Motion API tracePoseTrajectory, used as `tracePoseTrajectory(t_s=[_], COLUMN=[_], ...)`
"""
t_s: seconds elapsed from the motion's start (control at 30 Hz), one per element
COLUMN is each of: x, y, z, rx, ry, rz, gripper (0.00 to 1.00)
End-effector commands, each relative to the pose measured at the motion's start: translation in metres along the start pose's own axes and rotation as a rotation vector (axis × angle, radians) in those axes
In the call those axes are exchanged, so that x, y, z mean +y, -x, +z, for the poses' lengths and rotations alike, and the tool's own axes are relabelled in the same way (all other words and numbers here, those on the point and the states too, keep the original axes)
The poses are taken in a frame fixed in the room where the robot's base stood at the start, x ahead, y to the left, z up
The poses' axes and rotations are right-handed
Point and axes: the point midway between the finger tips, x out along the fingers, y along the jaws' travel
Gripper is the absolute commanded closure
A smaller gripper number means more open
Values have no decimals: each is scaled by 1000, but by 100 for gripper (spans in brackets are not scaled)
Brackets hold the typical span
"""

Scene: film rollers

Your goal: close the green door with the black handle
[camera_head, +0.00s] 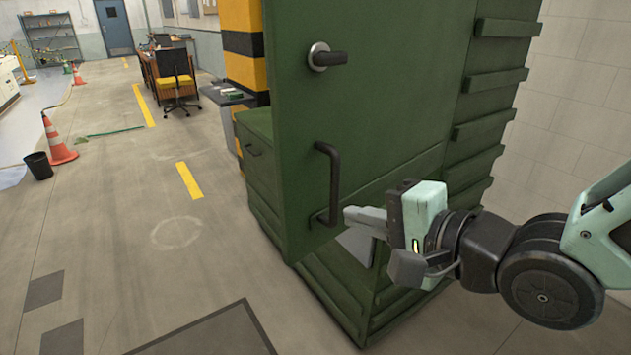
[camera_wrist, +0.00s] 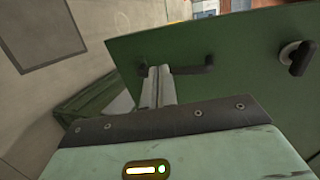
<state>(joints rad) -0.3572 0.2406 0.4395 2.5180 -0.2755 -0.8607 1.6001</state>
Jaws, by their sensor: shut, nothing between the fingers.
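The green door (camera_head: 400,110) stands swung out from the green cabinet (camera_head: 330,285). Its black bar handle (camera_head: 330,180) is upright near the door's left edge in the head view. A black lever on a round silver plate (camera_head: 325,57) is above it. My gripper (camera_head: 352,214) is shut and empty, with its fingertips close to the right of the handle's lower end. In the wrist view, the shut fingers (camera_wrist: 157,82) point at the door (camera_wrist: 230,70), and the handle (camera_wrist: 190,69) is just beyond them. I cannot tell whether they touch it.
Green ribs (camera_head: 485,130) run up the right side, near a pale wall (camera_head: 575,90). A yellow and black pillar (camera_head: 243,45) stands behind the cabinet. Open floor (camera_head: 130,240) lies to the left, with a cone (camera_head: 58,142) and a black bin (camera_head: 38,166) farther off.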

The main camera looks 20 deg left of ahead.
Motion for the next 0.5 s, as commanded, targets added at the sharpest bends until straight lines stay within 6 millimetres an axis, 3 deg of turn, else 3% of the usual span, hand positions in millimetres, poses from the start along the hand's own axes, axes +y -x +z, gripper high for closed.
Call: tracePoseTrajectory(t_s=[0.33, 0.5], x=[1, 4], y=[-7, -47], z=[0, 0], rx=[21, 19], ry=[11, 12], rz=[17, 12], gripper=[100, 100])
